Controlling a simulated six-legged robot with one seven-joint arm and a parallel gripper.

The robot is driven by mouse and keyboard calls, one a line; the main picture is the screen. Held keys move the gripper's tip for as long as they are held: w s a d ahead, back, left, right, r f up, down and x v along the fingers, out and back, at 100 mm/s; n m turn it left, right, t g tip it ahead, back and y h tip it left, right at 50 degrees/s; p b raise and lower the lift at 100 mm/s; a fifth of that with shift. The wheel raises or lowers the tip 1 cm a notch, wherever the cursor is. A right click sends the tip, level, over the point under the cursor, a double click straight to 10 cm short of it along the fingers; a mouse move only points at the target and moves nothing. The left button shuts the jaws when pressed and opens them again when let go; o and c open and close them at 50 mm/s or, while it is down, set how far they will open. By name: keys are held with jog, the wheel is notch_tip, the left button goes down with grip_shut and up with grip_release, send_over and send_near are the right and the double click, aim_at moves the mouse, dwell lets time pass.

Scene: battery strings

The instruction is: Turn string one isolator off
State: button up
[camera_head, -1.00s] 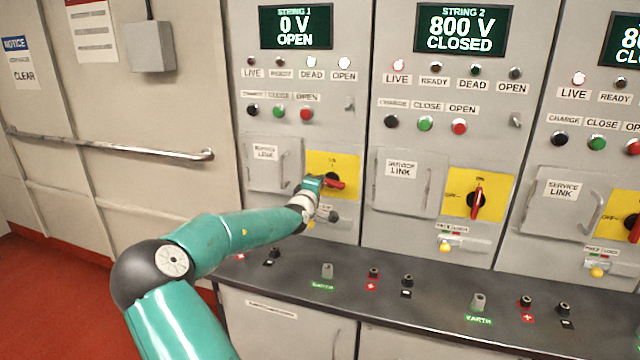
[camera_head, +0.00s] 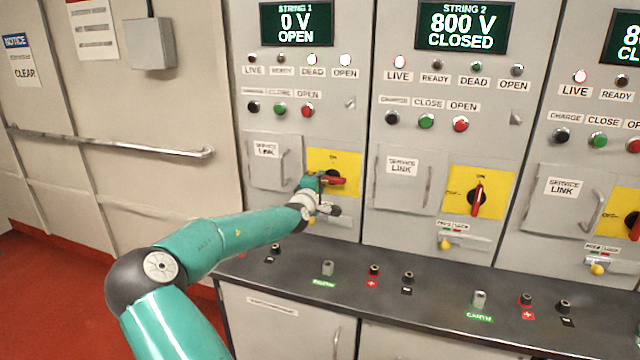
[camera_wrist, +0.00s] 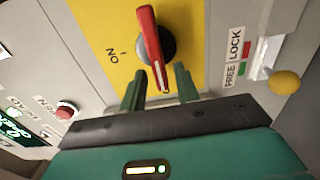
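The string one isolator is a red handle on a black hub and yellow plate (camera_head: 348,160), under the String 1 display (camera_head: 296,23), which reads 0 V OPEN. The red handle (camera_wrist: 150,40) lies about level, across from the ON mark (camera_wrist: 113,55) at the plate's top. My gripper (camera_wrist: 160,88) is at the plate, its two dark green fingers apart on either side of the handle's near end. Gaps show beside the handle, so it looks open. In the head view my gripper (camera_head: 318,187) hides the plate's left part, and any OFF mark there.
The string two isolator (camera_head: 477,198) stands upright at ON. A dark ledge (camera_head: 440,300) with terminals runs below.

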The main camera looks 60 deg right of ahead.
dwell(0.3)
jog(key=s+a, duration=0.2)
jog(key=a, duration=1.1)
jog(key=shift+a, duration=0.3)
jog(key=shift+s+f, duration=0.1)
